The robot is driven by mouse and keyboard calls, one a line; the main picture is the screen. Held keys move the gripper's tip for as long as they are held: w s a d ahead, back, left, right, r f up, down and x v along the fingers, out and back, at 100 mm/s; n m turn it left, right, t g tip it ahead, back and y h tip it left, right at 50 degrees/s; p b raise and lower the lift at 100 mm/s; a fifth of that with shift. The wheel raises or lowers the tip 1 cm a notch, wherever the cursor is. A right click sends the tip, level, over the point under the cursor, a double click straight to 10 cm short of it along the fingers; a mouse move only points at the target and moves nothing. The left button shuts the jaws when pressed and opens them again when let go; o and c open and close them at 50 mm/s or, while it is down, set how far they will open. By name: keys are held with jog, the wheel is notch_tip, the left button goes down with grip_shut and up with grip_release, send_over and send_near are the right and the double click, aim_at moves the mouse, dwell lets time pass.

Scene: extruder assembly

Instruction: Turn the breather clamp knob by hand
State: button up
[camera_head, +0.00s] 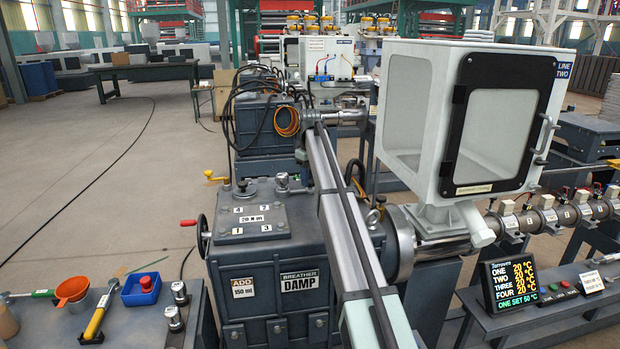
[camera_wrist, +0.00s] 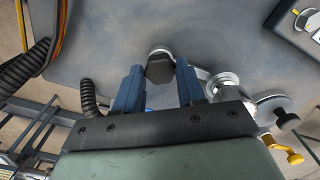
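In the wrist view, a dark, faceted knob (camera_wrist: 160,68) stands on the grey machine top, with a pale round edge behind it. I take it for the breather clamp knob. My gripper (camera_wrist: 158,75) has its two blue fingers apart, one on each side of this knob. Narrow gaps seem to remain, and I see no clear contact. In the head view, my arm crosses the middle, and I cannot make out the knob or my fingertips there. The gearbox (camera_head: 255,255) below carries a "BREATHER DAMP" label (camera_head: 300,283).
A metal cylinder (camera_wrist: 223,85) stands close right of my fingers, with a yellow knob (camera_wrist: 286,150) farther right. A black corrugated hose (camera_wrist: 25,70) lies left.

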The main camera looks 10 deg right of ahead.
jog(key=o, duration=0.4)
jog(key=shift+r, duration=0.1)
jog(key=shift+r, duration=2.95)
